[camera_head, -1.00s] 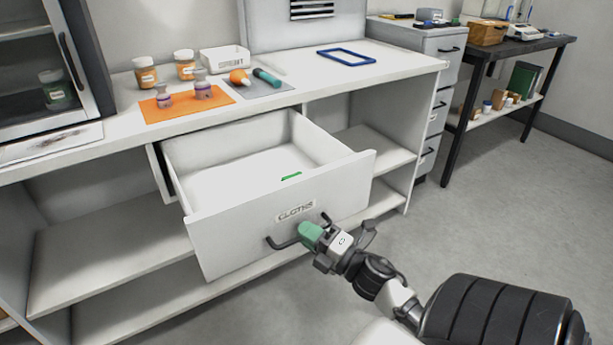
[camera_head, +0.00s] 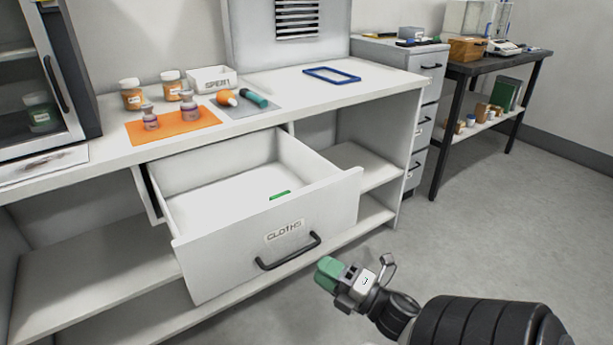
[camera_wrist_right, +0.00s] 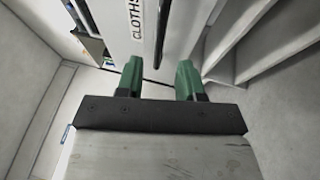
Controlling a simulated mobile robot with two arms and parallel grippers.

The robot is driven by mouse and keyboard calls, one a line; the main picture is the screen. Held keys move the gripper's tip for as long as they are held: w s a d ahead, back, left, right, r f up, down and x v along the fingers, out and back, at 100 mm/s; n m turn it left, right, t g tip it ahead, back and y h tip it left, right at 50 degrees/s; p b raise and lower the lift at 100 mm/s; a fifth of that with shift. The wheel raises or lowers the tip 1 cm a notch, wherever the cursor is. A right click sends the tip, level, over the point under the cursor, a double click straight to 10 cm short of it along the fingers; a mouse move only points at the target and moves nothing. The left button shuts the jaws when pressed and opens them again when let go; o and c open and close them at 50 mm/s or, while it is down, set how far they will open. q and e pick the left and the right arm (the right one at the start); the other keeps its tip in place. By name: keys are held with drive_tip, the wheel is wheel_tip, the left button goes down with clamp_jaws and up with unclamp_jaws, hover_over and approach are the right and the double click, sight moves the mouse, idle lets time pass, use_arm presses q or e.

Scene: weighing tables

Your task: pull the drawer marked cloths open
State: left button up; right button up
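The drawer marked CLOTHS (camera_head: 210,262) stands pulled out from the white bench, its inside showing. A small green item (camera_head: 280,195) lies in it. Its dark bar handle (camera_head: 288,251) is free, with nothing around it. My right gripper (camera_head: 326,272) is apart from the handle, to its lower right. In the right wrist view its two green fingertips (camera_wrist_right: 161,78) are spread with nothing between them, and the drawer front (camera_wrist_right: 128,12) with its label and handle (camera_wrist_right: 163,30) is ahead. My left gripper is not in view.
On the bench top are an orange mat (camera_head: 172,126) with small jars, a white bin (camera_head: 213,79) and a blue frame (camera_head: 331,75). A grey drawer cabinet (camera_head: 428,95) and a dark table (camera_head: 500,62) stand to the right. The floor at right is clear.

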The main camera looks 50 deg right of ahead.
drive_tip(key=shift+v, duration=1.7)
